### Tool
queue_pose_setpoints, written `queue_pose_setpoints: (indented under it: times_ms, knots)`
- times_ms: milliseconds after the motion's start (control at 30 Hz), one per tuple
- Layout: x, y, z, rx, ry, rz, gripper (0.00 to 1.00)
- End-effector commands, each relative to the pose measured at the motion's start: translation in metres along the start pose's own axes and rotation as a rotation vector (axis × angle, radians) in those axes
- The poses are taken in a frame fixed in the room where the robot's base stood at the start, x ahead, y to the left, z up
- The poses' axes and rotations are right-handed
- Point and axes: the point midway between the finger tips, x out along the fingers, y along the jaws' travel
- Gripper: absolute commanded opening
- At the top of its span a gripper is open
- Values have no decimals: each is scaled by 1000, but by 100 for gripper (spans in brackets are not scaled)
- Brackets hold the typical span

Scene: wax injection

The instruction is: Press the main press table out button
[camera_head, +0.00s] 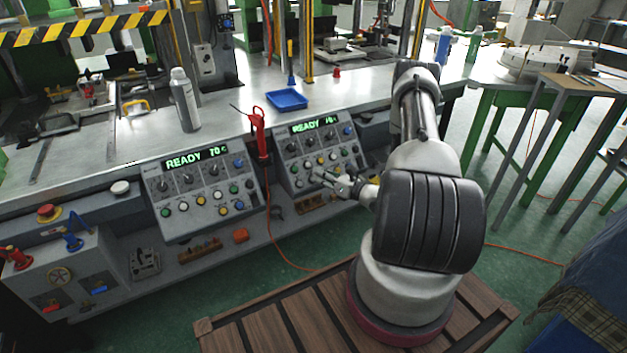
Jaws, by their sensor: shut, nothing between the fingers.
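Two sloped grey control panels hang on the front of the metal workbench. The left panel (203,190) and the right panel (314,152) each have a green READY display, black knobs and rows of small coloured buttons. Button labels are too small to read, so I cannot tell which one is the table out button. My gripper (318,177) is shut and empty, its tips at the lower middle of the right panel, close to the lower button row. I cannot tell whether the tips touch a button. My gripper and arm partly cover the panel's lower right.
A red tool (258,135) with a hanging cable stands between the panels. A blue tray (287,99) and a grey bottle (185,100) stand on the bench. A red emergency button (48,212) is at the far left.

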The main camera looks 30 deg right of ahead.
Motion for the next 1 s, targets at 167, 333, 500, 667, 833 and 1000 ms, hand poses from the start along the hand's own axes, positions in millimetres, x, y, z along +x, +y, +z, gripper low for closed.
queue_pose_setpoints:
  times_ms: [167,333,500,667,833,1000]
  knots:
    - [4,-3,-3,0,0,0,0]
    - [5,-3,-4,0,0,0,0]
    - [5,-3,-4,0,0,0,0]
    - [6,-4,-4,0,0,0,0]
    - [7,-5,-5,0,0,0,0]
    - [9,-6,-6,-1,0,0,0]
